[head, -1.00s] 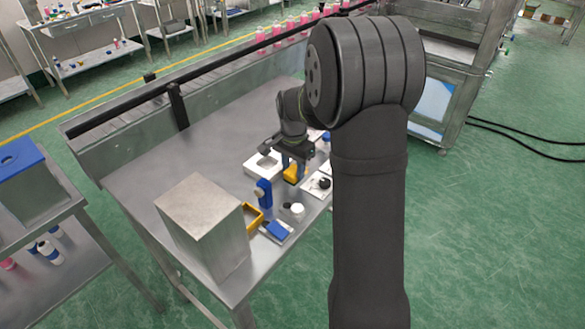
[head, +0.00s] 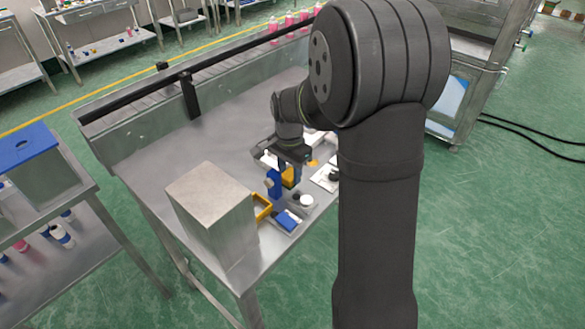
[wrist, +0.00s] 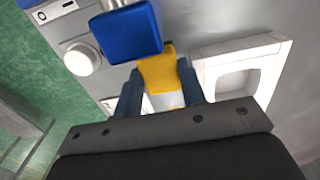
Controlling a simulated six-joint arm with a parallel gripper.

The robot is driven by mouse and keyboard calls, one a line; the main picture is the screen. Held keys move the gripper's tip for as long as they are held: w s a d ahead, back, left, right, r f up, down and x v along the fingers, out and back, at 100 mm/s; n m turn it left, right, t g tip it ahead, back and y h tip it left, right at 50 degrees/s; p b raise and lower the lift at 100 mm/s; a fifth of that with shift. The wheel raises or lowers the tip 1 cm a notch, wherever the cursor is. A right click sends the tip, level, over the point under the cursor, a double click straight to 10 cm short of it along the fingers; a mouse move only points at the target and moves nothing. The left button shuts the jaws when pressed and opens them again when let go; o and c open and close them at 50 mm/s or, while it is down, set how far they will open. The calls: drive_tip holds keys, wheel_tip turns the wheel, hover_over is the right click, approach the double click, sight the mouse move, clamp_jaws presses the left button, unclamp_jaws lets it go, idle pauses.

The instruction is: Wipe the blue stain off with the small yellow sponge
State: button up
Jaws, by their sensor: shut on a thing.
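My gripper (wrist: 160,72) is shut on the small yellow sponge (wrist: 158,76), which sits between its two blue fingers. In the head view the sponge (head: 288,176) shows under my gripper (head: 287,172), close behind an upright blue object (head: 273,184). In the wrist view this blue object (wrist: 128,32) stands just beyond the sponge, partly beside it. I cannot tell whether the sponge touches the table or the blue object. I cannot make out the blue stain with certainty in either view.
A white tray with a hollow (wrist: 238,68) lies right of the sponge in the wrist view. A round white cap (head: 306,201), a blue pad (head: 289,219) and a yellow-rimmed container (head: 262,207) sit near the front. A large metal box (head: 212,215) stands left of them. The table's back left is clear.

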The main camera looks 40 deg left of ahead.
drive_tip(key=shift+r, duration=0.1)
drive_tip(key=shift+r, duration=3)
wheel_tip(320, 180, up, 3)
drive_tip(key=shift+w, duration=0.15)
